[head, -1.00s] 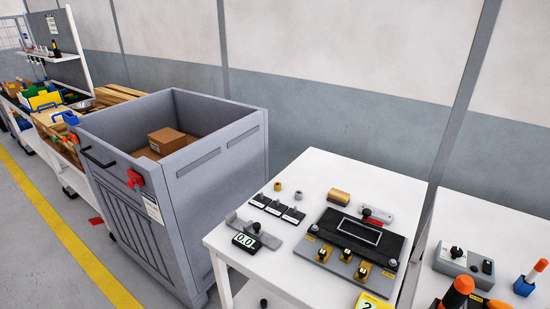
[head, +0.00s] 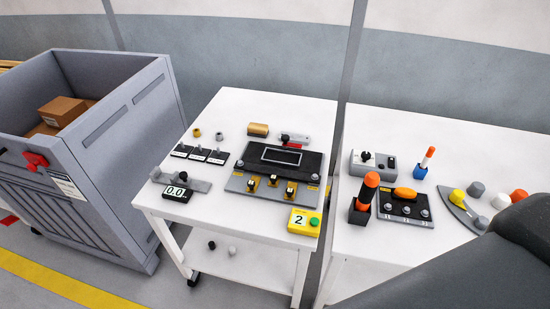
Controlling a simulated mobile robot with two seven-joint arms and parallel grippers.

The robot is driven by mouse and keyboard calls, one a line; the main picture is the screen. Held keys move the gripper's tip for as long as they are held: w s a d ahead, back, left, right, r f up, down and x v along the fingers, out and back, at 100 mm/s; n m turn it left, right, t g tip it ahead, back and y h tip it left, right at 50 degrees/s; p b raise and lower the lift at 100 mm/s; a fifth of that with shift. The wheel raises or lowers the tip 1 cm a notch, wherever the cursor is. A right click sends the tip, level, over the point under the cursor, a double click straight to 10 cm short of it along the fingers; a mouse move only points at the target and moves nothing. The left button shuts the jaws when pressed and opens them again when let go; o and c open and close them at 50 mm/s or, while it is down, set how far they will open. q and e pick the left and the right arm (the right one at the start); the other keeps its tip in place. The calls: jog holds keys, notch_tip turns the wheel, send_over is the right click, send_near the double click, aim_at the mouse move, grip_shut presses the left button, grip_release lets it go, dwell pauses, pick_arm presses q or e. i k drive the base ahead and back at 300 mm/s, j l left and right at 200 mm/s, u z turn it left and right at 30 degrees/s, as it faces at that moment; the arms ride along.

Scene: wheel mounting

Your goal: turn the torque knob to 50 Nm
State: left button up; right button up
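A grey control box (head: 373,164) with a black knob (head: 366,157) on top stands at the back left of the right white table in the head view. It may carry the torque knob, but its markings are too small to read, so I cannot tell its setting. A dark grey part of what looks like my own arm fills the lower right corner, well apart from the box. Neither of my grippers is in view.
An orange-and-black handle (head: 365,192) stands upright in front of the box, and an orange-tipped pen-like item (head: 426,160) stands to its right. The left white table (head: 225,115) holds a fixture (head: 278,163), a 0.0 display (head: 176,192) and a yellow box (head: 304,222) marked 2.

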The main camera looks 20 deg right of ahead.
aim_at(366, 156)
jog(key=z, duration=1.45)
jog(key=j+z, duration=0.3)
jog(key=l, duration=0.1)
